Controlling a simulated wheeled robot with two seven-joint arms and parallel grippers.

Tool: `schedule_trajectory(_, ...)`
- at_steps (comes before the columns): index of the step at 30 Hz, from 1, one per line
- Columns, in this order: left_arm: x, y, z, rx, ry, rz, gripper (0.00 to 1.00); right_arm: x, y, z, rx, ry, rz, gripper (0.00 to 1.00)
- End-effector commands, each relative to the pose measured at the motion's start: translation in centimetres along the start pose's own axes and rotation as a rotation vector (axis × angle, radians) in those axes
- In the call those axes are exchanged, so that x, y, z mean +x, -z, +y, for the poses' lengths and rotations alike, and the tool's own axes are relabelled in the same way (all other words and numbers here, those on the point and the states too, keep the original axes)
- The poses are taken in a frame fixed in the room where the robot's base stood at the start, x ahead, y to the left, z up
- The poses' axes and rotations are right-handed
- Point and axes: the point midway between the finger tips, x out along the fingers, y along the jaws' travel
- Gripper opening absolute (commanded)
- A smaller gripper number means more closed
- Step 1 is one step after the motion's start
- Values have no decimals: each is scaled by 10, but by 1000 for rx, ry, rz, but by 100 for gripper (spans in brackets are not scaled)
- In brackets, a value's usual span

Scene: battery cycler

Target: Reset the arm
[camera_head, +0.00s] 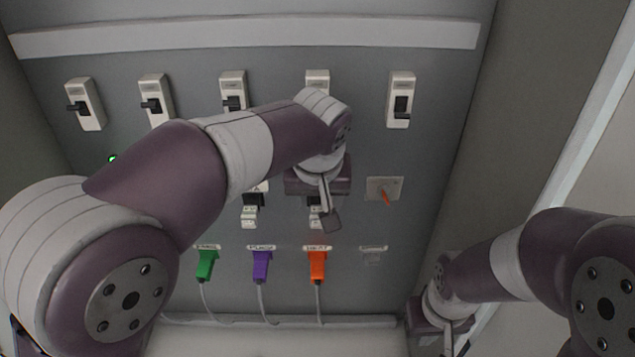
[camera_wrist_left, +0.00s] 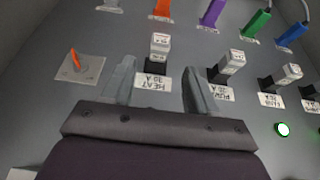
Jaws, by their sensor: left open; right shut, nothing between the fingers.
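My left arm reaches across the panel from the left in the head view. My left gripper (camera_head: 328,212) hangs in front of the panel below the row of switches. In the left wrist view my left gripper (camera_wrist_left: 160,85) is open and empty. Its fingers stand either side of the HEAT label (camera_wrist_left: 152,81) and a small pale block with a black base (camera_wrist_left: 160,45); whether they touch the panel I cannot tell. My right gripper (camera_head: 447,340) is shut and empty at the lower right, beside the panel, partly cut off by the frame edge.
Several white switches (camera_head: 401,100) line the panel top. An orange lever on a plate (camera_head: 384,191) is right of my left gripper. A green light (camera_wrist_left: 283,129) glows.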

Motion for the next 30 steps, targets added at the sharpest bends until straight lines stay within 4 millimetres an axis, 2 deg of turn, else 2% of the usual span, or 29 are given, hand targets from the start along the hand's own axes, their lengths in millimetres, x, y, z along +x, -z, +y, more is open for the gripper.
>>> schedule_trajectory(4,-2,-1,0,13,1,-1,59,-2,0,0,0,0,-1,0)
schedule_trajectory(6,1,2,6,87,-26,21,59,-1,0,0,0,0,-1,0)
schedule_trajectory(8,23,-20,7,203,-56,-2,59,0,0,0,0,0,-1,0)
schedule_trajectory(11,96,-78,-26,297,-75,-64,59,42,-5,0,0,0,-1,0)
schedule_trajectory(12,126,-104,-44,307,-76,-89,59,61,-8,0,0,0,-1,0)
schedule_trajectory(14,165,-143,-74,300,-74,-127,59,88,-11,0,0,0,-2,0)
schedule_trajectory(15,189,-169,-93,284,-69,-154,59,107,-13,0,0,0,-2,0)
schedule_trajectory(18,236,-231,-134,209,-52,-216,59,148,-18,0,0,0,-2,0)
schedule_trajectory(21,265,-277,-163,105,-29,-271,59,179,-22,0,0,0,-2,0)
schedule_trajectory(22,271,-285,-169,80,-23,-281,59,186,-23,0,0,0,-2,0)
schedule_trajectory(24,277,-288,-178,42,-12,-278,59,194,-24,0,0,0,-2,0)
schedule_trajectory(30,274,-286,-184,18,-6,-277,59,191,-23,0,0,0,-1,0)
